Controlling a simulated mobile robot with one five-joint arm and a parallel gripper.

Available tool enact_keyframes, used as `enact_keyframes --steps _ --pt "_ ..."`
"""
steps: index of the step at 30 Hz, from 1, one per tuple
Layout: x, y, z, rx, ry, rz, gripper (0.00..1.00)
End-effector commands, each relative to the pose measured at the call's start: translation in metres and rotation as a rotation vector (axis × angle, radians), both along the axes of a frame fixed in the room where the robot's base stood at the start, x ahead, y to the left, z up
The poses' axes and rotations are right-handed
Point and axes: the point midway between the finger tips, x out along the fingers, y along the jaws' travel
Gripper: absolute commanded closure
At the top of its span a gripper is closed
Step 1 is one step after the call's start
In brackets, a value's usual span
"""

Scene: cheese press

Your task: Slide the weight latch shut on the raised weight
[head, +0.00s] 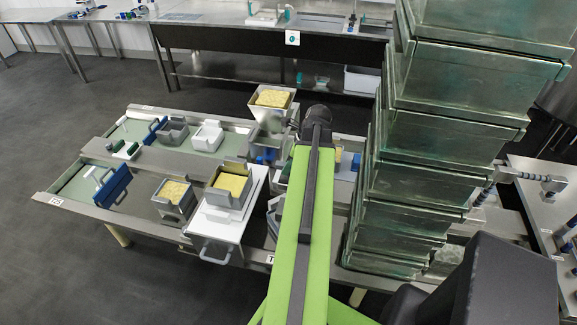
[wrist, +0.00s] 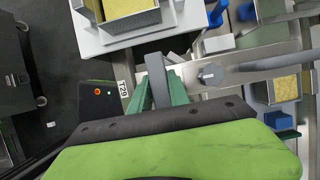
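My gripper (wrist: 160,82) shows in the wrist view as two green fingers set apart. A thin grey upright plate (wrist: 156,72) stands between them. I cannot tell whether it is the weight latch, or whether both fingers touch it. A round metal knob or rod end (wrist: 210,74) lies just right of the fingers, with a metal bar (wrist: 275,62) running right from it. The raised weight cannot be made out for certain. In the head view my green arm reaches over the bench and hides the fingers and the place they reach.
Other cheese moulds (head: 173,193) stand on the metal bench (head: 82,160). A tall stack of metal bins (head: 450,95) rises close right of my arm. The floor (head: 50,260) at left is clear.

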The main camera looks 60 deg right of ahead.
Motion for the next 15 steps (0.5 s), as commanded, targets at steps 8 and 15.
enact_keyframes --steps 8,15 --pt "0.0004 0.0 -0.0001 -0.001 0.0 0.001 1.0" --pt "0.0005 0.0 -0.0001 -0.001 0.0 0.001 1.0"
